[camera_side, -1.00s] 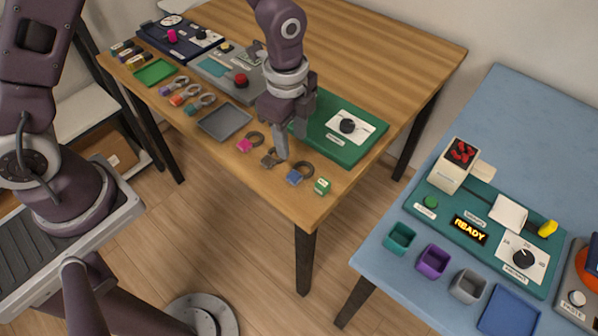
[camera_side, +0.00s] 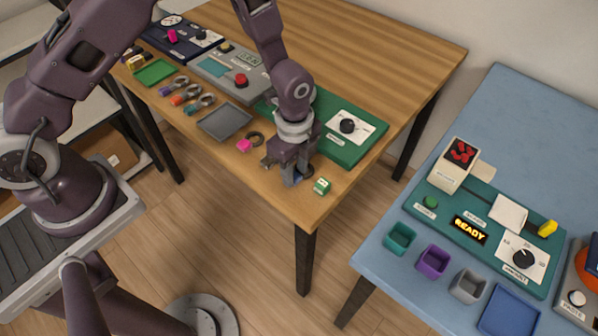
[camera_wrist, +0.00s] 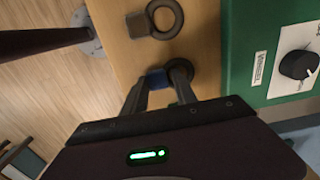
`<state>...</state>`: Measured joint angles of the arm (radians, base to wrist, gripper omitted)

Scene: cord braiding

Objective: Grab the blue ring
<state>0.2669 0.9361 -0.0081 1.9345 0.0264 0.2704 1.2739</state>
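The blue ring is a dark ring (camera_wrist: 180,70) with a blue block (camera_wrist: 157,79) on it, lying near the table's front edge. My gripper (camera_side: 297,181) is down over it in the side view, hiding most of it; a bit of blue shows between the fingers. In the wrist view my gripper (camera_wrist: 160,84) has its two fingers apart, one on each side of the blue block. I see no clear sign that they press on it.
A pink-tagged ring (camera_side: 245,145) is further left and a green block (camera_side: 322,186) just right. A green panel with a black knob (camera_side: 348,126) stands behind. A grey tray (camera_side: 224,122) lies left.

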